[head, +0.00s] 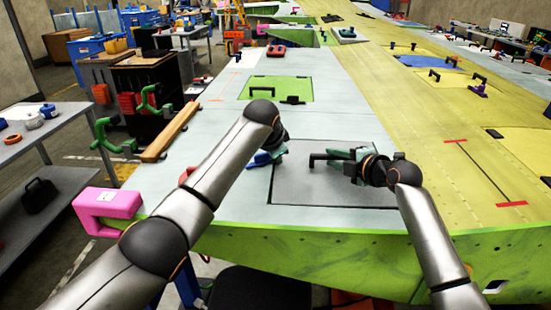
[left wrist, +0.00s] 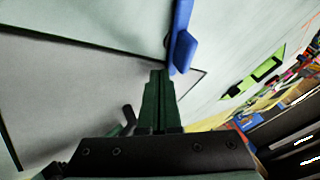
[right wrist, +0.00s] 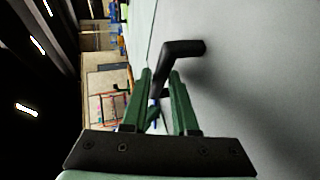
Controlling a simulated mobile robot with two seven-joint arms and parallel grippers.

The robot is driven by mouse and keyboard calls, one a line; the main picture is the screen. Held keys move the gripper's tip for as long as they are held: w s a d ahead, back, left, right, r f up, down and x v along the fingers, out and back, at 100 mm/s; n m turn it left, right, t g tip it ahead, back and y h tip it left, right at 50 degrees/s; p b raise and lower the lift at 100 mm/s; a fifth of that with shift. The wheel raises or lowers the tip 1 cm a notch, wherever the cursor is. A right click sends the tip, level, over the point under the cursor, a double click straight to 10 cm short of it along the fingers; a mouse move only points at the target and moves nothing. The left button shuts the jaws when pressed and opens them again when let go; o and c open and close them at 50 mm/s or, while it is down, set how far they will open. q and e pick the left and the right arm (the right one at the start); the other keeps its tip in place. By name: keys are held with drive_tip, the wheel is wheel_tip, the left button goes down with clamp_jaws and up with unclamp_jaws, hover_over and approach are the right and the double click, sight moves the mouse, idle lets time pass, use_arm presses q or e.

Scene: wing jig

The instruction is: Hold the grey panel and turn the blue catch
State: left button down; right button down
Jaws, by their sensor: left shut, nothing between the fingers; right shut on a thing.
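The grey panel (head: 310,188) lies in the pale wing skin near the front edge, with a black handle (head: 318,158) on top. My right gripper (head: 350,160) is shut on this handle; the right wrist view shows the handle (right wrist: 183,48) running between the green fingers (right wrist: 160,78). The blue catch (head: 262,159) is at the panel's upper left corner, partly hidden by my left arm. In the left wrist view the blue catch (left wrist: 183,48) is just beyond the tips of my left gripper (left wrist: 160,75), whose fingers are together and empty. I cannot tell whether they touch it.
A pink clamp (head: 103,210) grips the wing's front left edge. A wooden bar (head: 170,132) and green clamps (head: 105,138) line the left edge. A green panel (head: 280,88) with a black handle lies farther back.

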use_arm(q)
drive_tip(key=shift+w, duration=1.1)
idle(1.0)
drive_tip(key=shift+s, duration=0.1)
drive_tip(key=shift+s+a, duration=0.3)
drive_tip(key=shift+s, duration=0.4)
